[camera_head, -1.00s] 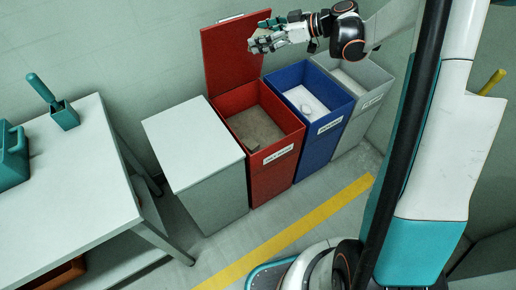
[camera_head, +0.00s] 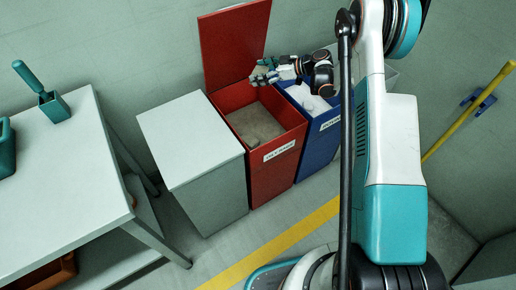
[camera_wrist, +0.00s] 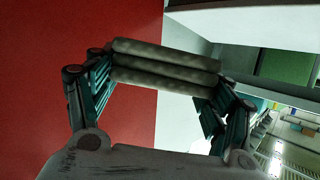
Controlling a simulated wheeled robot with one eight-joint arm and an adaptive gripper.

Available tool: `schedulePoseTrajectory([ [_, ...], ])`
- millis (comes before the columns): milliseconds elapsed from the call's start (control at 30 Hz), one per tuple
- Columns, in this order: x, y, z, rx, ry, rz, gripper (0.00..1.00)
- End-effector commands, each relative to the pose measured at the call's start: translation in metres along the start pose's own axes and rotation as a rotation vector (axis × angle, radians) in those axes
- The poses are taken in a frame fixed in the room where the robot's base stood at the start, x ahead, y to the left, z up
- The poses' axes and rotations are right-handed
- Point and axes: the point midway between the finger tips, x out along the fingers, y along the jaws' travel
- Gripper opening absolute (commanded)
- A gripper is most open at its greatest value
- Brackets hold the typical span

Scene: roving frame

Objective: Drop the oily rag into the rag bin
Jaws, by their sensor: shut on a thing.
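My gripper (camera_head: 265,77) is above the back right part of the open red bin (camera_head: 278,165), close to its raised red lid (camera_head: 234,45). In the wrist view, the gripper (camera_wrist: 160,78) is shut on the grey, folded oily rag (camera_wrist: 165,64), which spans the gap between the fingers. The rag is hard to make out in the head view. The red bin has a white label on its front and grey-brown contents inside. A flat red surface fills the left of the wrist view.
A blue bin (camera_head: 319,145) with white contents stands right of the red one; my arm partly hides it. A grey closed box (camera_head: 192,140) stands left. A white table (camera_head: 60,165) with a teal holder (camera_head: 54,107) is further left. Yellow tape (camera_head: 275,243) marks the floor.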

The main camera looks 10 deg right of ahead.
Motion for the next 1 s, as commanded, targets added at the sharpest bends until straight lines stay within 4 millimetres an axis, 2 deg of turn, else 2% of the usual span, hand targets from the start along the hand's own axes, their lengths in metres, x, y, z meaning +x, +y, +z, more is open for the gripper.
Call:
schedulePoseTrajectory([
  [33, 0.007, 0.002, 0.015, 0.0, 0.0, 0.0, 0.51],
  [200, 0.019, 0.006, 0.039, 0.0, 0.0, 0.0, 0.51],
  [533, 0.027, 0.007, 0.056, 0.0, 0.0, -0.001, 0.51],
  [1000, 0.045, 0.007, 0.098, 0.0, 0.0, 0.0, 0.51],
])
